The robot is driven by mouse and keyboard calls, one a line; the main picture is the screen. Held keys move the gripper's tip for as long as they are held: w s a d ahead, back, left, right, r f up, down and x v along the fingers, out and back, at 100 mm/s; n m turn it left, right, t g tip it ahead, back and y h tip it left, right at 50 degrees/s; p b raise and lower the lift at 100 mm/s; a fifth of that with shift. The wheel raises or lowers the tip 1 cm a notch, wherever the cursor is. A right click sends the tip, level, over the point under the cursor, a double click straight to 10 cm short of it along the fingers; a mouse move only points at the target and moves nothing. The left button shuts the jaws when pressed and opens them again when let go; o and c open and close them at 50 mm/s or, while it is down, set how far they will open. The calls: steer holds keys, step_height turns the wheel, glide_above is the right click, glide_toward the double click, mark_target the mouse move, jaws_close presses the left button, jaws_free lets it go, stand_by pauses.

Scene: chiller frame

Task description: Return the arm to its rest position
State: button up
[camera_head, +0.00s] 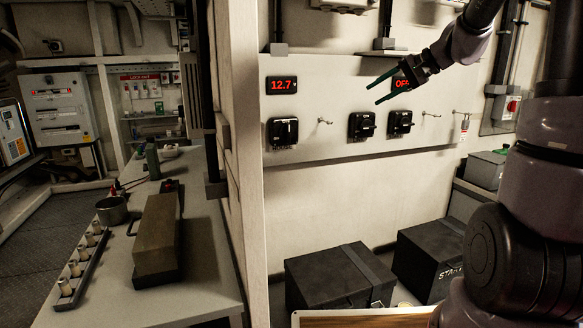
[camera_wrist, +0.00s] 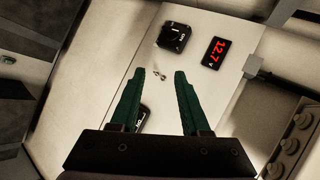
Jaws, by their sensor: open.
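My gripper (camera_head: 380,89) is held up in front of the wall panel in the head view, its two green fingers apart and pointing left. In the wrist view my gripper (camera_wrist: 157,75) is open, with nothing between the fingers. My arm comes in from the upper right of the head view. The gripper partly covers the right red display (camera_head: 403,83). From the head view I cannot tell how far the fingers are from the panel.
The pale panel (camera_head: 330,85) carries a 12.7 display (camera_head: 282,85), several black rotary switches (camera_head: 362,125) and small hooks. Black boxes (camera_head: 335,277) stand below. A bench (camera_head: 205,275) at left holds a long block (camera_head: 158,235) and a metal pot (camera_head: 112,210).

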steer(key=s+n+h, duration=0.2)
steer(key=s+h, duration=0.5)
steer(key=s, duration=1.9)
steer(key=shift+s+d+f, duration=0.15)
steer(key=shift+s+f, duration=0.25)
